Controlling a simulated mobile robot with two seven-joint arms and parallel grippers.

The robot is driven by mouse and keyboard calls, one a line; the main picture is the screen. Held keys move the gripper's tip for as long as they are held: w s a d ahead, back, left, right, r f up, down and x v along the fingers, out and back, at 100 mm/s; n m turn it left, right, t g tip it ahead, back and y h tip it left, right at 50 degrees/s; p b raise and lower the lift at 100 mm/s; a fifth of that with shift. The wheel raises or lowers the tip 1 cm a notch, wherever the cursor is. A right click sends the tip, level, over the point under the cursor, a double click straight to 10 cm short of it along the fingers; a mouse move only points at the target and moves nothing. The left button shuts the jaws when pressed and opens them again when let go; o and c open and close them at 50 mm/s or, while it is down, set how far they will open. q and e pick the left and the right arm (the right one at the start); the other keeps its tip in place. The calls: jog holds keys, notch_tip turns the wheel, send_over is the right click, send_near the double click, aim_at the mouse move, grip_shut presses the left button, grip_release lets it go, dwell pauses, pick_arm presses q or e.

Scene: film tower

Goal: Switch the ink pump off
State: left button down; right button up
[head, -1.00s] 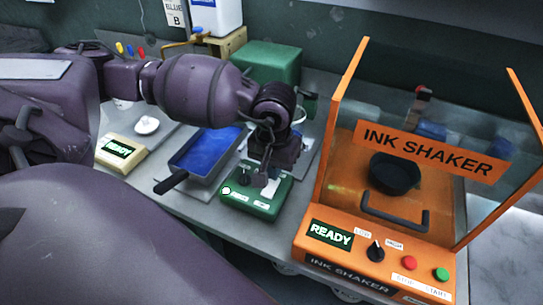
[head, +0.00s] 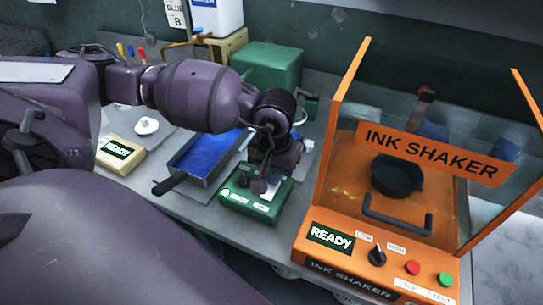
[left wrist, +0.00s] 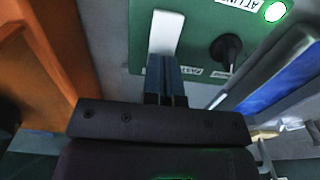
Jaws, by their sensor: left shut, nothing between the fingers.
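The ink pump looks to be the green box (head: 236,203) on the bench in the head view. Its top panel (left wrist: 195,28) fills the upper part of the left wrist view. It carries a white lever (left wrist: 166,32), a black knob (left wrist: 227,47) and a bright white-green lamp (left wrist: 275,11). My left gripper (head: 262,186) is over the box, pointing down. In the left wrist view its fingers (left wrist: 167,78) are shut and empty, with their tips at the near end of the white lever. I cannot tell whether they touch it. My right gripper is not in view.
An orange ink shaker (head: 345,215) with clear side panels stands close on the right. A blue ink tray (head: 202,158) with a black handle lies left of the box. A cream unit (head: 120,153) reading READY is farther left. A green block (head: 270,65) stands behind.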

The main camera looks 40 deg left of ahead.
pick_arm(q)
jog(key=shift+f, duration=0.4)
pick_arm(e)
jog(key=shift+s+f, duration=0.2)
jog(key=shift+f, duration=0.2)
pick_arm(q)
jog(key=shift+r+p, duration=0.5)
jog(key=shift+r, duration=1.35)
jog(key=shift+r+p, duration=0.6)
jog(key=shift+r, duration=1.1)
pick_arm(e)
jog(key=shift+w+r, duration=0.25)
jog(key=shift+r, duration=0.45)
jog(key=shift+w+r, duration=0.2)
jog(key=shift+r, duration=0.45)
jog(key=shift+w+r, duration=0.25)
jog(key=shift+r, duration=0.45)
